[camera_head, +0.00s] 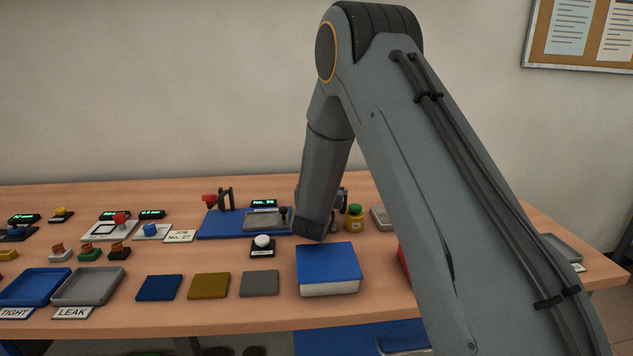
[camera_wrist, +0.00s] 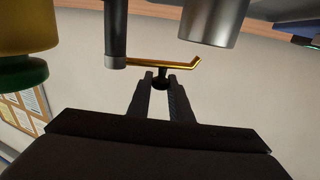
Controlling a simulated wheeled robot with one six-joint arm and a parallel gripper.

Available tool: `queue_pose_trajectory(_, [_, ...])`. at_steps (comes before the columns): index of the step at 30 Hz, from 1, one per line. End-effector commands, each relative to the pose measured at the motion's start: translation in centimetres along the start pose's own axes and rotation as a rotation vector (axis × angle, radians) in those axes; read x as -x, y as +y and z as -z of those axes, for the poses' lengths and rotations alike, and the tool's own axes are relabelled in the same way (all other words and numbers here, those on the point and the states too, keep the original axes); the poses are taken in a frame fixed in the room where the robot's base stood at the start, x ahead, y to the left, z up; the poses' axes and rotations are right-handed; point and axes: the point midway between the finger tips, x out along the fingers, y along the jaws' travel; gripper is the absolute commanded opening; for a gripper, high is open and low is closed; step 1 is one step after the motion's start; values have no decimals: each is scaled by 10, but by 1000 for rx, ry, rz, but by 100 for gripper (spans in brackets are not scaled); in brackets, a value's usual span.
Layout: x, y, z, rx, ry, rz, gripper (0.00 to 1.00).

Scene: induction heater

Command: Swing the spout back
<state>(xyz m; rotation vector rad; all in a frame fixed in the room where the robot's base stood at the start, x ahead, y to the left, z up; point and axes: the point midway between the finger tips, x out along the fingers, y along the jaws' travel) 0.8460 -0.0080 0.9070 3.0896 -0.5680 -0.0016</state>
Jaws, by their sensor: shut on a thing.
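The spout (camera_wrist: 180,64) is a thin brass-coloured tube with a bent end in the wrist view. It runs from a dark upright post (camera_wrist: 116,30) to the right. A small black knob (camera_wrist: 160,83) sits on a short stem at the spout. My gripper (camera_wrist: 161,80) has its two fingers closed on this knob, one on each side. In the head view my arm and wrist hide the gripper and most of the spout's stand.
A yellow jar with a green part (camera_head: 354,218) stands close to the right of my wrist; it also shows in the wrist view (camera_wrist: 25,30). A metal cylinder (camera_wrist: 213,20) is near the spout's bent end.

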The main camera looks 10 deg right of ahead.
Motion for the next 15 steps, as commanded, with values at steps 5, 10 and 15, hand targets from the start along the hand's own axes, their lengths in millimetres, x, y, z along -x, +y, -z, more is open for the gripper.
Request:
queue_pose_trajectory(5, [0, 0, 2, 0, 3, 0, 0])
queue_pose_trajectory(10, [0, -1, 2, -1, 3, 0, 26])
queue_pose_trajectory(15, [0, -1, 1, -1, 2, 1, 37])
